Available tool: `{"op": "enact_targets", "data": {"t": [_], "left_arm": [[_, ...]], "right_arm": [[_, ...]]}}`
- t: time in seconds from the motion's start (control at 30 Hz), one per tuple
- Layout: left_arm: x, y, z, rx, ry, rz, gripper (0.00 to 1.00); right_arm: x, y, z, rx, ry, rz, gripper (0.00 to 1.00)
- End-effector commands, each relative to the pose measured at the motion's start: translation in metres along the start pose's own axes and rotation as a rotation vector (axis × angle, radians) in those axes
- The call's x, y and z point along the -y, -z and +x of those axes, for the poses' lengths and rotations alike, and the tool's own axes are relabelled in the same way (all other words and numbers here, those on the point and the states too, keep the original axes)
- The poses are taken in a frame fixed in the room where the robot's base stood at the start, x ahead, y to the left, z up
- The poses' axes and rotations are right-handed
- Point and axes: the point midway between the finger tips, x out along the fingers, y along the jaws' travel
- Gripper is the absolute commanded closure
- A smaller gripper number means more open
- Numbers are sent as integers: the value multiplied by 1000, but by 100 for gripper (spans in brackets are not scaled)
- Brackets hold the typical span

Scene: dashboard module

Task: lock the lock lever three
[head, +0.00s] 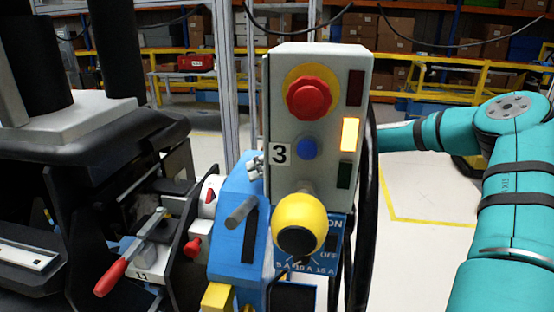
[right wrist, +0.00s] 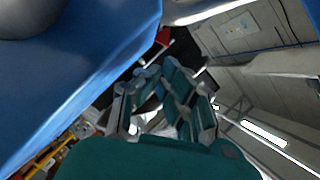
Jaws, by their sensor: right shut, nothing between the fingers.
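A grey control box (head: 320,120) labelled 3 stands in the middle of the head view. It carries a red knob on a yellow ring (head: 309,98), a blue button (head: 307,149) and a lever with a yellow ball (head: 299,224). The ball faces me, and its stem is mostly hidden. My right arm reaches from the right behind the box. My right gripper (head: 256,166) partly shows at the box's left edge, above a blue housing (head: 232,225). The right wrist view shows its fingers (right wrist: 150,122) shut and empty. I see no contact with the lever. My left gripper is out of view.
A red-handled lever (head: 110,277) and a small red knob (head: 192,248) are at the lower left. A grey peg (head: 241,213) sticks out of the blue housing. The box's amber light (head: 350,134) is lit. Floor is clear right of the box.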

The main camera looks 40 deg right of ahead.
Motion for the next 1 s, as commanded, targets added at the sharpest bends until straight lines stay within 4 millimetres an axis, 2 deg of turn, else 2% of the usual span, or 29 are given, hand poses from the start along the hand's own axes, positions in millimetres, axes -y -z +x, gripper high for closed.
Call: {"op": "enact_targets", "data": {"t": [0.1,0.23,0.6,0.8,1.0], "left_arm": [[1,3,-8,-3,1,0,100],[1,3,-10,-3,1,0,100],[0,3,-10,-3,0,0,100],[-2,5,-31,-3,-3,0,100],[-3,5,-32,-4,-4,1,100]], "right_arm": [[3,-14,2,-3,4,2,100],[2,-23,4,-4,3,0,100],[1,-26,5,-3,1,-1,100],[14,-34,9,-2,-35,-80,100],[12,-42,12,2,-52,-117,100]]}}
